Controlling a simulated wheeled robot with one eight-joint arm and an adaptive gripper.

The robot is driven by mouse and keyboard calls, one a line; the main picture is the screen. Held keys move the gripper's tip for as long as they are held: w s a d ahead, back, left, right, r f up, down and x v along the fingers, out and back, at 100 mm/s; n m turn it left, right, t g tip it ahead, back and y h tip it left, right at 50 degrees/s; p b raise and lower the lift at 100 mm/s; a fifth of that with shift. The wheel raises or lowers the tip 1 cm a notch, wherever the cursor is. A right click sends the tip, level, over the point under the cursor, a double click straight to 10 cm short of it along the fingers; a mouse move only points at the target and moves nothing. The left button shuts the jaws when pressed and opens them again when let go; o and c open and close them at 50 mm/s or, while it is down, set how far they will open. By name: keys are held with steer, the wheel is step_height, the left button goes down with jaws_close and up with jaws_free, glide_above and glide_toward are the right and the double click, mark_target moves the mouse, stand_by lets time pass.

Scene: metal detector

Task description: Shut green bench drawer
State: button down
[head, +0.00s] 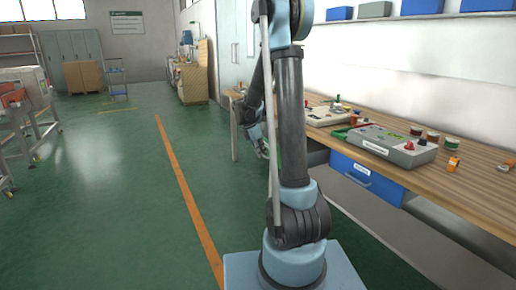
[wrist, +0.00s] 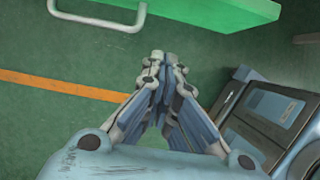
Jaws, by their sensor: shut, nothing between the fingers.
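The green drawer (wrist: 205,10) shows at the top of the wrist view as a bright green panel with a lighter lower edge. Its pale U-shaped handle (wrist: 128,26) sticks out at the upper left. My gripper (wrist: 160,57) is shut and empty, its fingertips together below the drawer in the picture. Floor shows between the fingertips and the panel, and I see no contact. In the head view my arm hides most of that side of the bench, so I cannot tell how far the green drawer stands out.
The wooden workbench (head: 467,185) runs along the right, with a blue drawer (head: 366,178) under its top. A grey control box (head: 392,146) and small spools stand on it. The green floor (head: 110,220) left of the orange line (head: 181,181) is clear.

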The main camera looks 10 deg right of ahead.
mark_target(271, 155)
steer(key=shift+w+d+f, duration=0.3)
steer(key=shift+d+f, duration=0.3)
steer(key=shift+d, duration=0.25)
steer(key=shift+w+d+f, duration=0.25)
steer(key=shift+d+f, duration=0.35)
steer(key=shift+d, duration=0.3)
steer(key=shift+w+d+f, duration=0.3)
steer(key=shift+d+f, duration=0.3)
steer(key=shift+d, duration=0.25)
